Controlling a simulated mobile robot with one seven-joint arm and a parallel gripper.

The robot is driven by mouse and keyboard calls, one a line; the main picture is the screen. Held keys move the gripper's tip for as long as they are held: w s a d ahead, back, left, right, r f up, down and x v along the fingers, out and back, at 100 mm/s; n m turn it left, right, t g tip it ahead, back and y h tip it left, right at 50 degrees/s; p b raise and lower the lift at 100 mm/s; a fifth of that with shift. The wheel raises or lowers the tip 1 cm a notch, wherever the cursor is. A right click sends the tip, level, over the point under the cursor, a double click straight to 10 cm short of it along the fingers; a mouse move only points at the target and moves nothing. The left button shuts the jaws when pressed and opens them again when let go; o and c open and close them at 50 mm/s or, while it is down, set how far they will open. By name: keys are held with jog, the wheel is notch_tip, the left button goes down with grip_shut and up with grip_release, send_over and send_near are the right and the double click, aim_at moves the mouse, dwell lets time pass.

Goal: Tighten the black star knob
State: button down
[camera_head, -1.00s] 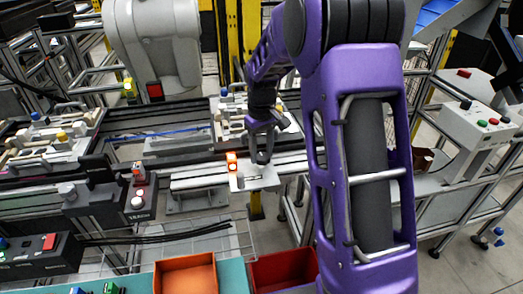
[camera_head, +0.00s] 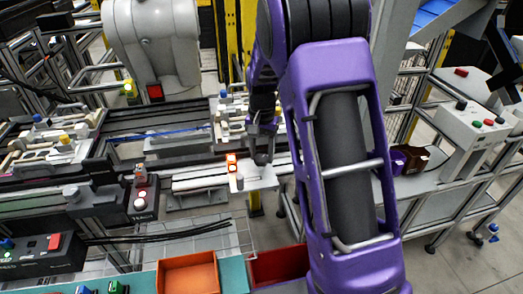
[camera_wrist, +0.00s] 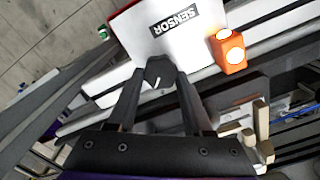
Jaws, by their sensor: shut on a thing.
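The black star knob (camera_wrist: 160,70) sits on a white plate marked SENSOR (camera_wrist: 195,50), near the middle of the wrist view. My gripper (camera_wrist: 158,84) reaches over it with one dark finger on each side, shut on the knob. The fingers cover part of its sides. In the head view the knob (camera_head: 262,159) is a small dark shape at the end of my gripper (camera_head: 262,150), above the white plate (camera_head: 262,181). The knob's fine shape is too small to make out there.
An orange sensor block (camera_wrist: 229,52) with lit faces stands on the plate close beside the knob. Metal rails (camera_head: 200,180) run behind it. A control box with a lit button (camera_head: 140,198) stands to the left. Orange (camera_head: 188,274) and red bins lie in front.

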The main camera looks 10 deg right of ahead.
aim_at(263, 157)
jog(key=m+p, duration=0.1)
jog(key=m, duration=0.2)
jog(key=shift+d+r+m, duration=0.1)
jog(key=shift+m, duration=0.2)
jog(key=shift+m+p, duration=0.4)
jog(key=shift+m, duration=1.4)
jog(key=shift+c, duration=1.5)
grip_release()
jog(key=shift+s, duration=0.1)
notch_tip(263, 157, up, 17)
jog(key=shift+r, duration=0.15)
